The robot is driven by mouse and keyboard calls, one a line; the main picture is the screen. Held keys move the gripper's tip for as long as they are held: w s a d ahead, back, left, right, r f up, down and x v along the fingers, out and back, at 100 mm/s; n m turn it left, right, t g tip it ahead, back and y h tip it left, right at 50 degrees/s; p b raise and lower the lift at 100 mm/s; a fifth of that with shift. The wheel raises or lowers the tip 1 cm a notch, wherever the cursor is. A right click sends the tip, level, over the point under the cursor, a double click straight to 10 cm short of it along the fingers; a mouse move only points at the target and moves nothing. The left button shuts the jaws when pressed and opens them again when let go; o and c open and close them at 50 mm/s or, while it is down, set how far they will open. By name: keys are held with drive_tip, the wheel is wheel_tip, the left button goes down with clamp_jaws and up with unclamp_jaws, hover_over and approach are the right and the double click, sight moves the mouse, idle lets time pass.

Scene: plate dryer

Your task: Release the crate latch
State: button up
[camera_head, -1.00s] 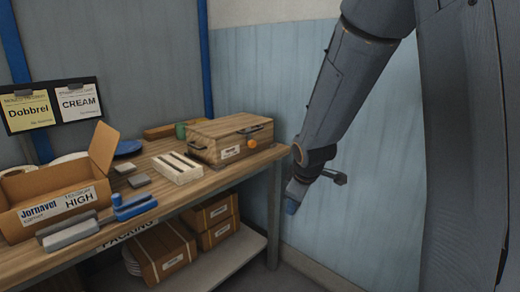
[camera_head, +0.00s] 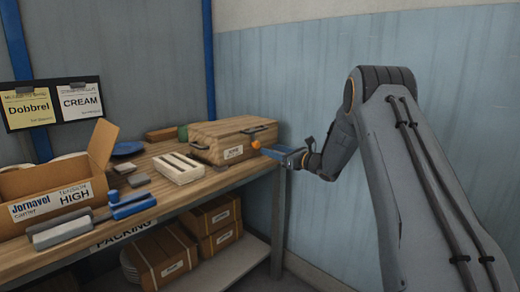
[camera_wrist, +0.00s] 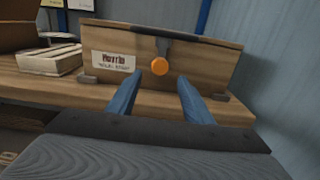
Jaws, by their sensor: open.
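The wooden crate (camera_head: 222,136) stands at the right end of the bench, with a pale label on its front. In the wrist view, the crate (camera_wrist: 205,68) faces me, and a dark latch with an orange knob (camera_wrist: 160,66) is on its front near the top middle. The orange knob also shows in the head view (camera_head: 256,144). My gripper (camera_head: 272,149) is at the bench's right end, close to the crate front. In the wrist view, the blue fingers of my gripper (camera_wrist: 158,92) are open and apart, below and to either side of the knob, with nothing between them.
A slotted pale rack (camera_head: 180,168) stands left of the crate. Farther left are a blue tape dispenser (camera_head: 130,205) and an open cardboard box (camera_head: 50,190).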

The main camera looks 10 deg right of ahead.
sight(258, 146)
drive_tip(key=x, duration=0.7)
drive_tip(key=shift+a+p, duration=0.1)
drive_tip(key=shift+p, duration=0.2)
drive_tip(key=c, duration=1.1)
